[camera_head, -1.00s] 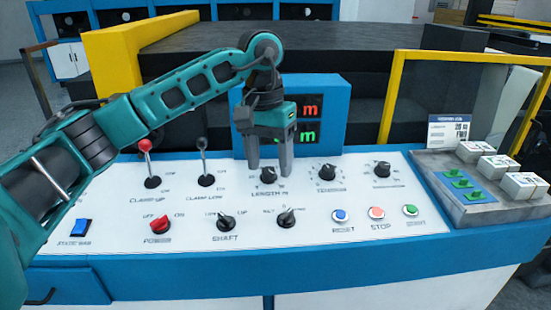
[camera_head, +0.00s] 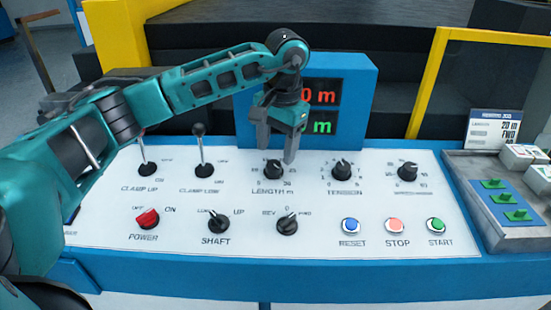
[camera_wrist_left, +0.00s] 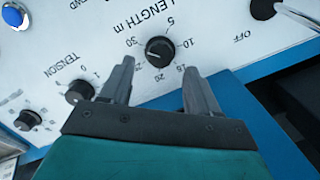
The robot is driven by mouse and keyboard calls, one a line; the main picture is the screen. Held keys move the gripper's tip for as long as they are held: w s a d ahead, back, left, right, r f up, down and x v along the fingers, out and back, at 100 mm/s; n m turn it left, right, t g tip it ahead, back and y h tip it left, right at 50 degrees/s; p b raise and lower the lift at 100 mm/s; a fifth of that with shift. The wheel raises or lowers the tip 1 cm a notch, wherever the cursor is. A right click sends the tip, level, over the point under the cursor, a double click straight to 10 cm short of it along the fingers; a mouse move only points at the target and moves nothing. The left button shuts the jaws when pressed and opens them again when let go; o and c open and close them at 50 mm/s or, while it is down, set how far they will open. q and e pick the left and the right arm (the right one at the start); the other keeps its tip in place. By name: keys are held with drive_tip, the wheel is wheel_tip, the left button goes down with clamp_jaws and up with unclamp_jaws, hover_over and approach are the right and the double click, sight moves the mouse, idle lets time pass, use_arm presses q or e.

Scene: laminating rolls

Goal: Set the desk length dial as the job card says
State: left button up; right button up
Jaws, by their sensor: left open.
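The desk length dial (camera_head: 274,169), a black knob marked LENGTH m, sits on the white panel. It also shows in the left wrist view (camera_wrist_left: 160,49), its scale running from 5 to 30; a small pale mark on it faces roughly the 25 to 30 side. My left gripper (camera_head: 277,154) is open and empty, its fingers just above and behind the dial. In the left wrist view its fingertips (camera_wrist_left: 158,65) point toward the dial, one to each side, apart from it. The job card (camera_head: 493,128) reads 20 m FWD. My right gripper is out of view.
The tension knob (camera_head: 342,169) stands right of the length dial, with another knob beyond. The clamp levers (camera_head: 201,150) rise to its left. Shaft and REV/FWD switches (camera_head: 287,223) lie in front. The blue display housing (camera_head: 357,100) stands behind, partly hidden by my gripper.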

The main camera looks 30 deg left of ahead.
sight(274, 163)
use_arm(q)
drive_tip(key=f, duration=0.3)
drive_tip(key=shift+a+f, duration=0.2)
drive_tip(key=shift+f, duration=0.35)
drive_tip(key=shift+c, duration=0.2)
drive_tip(key=c, duration=1)
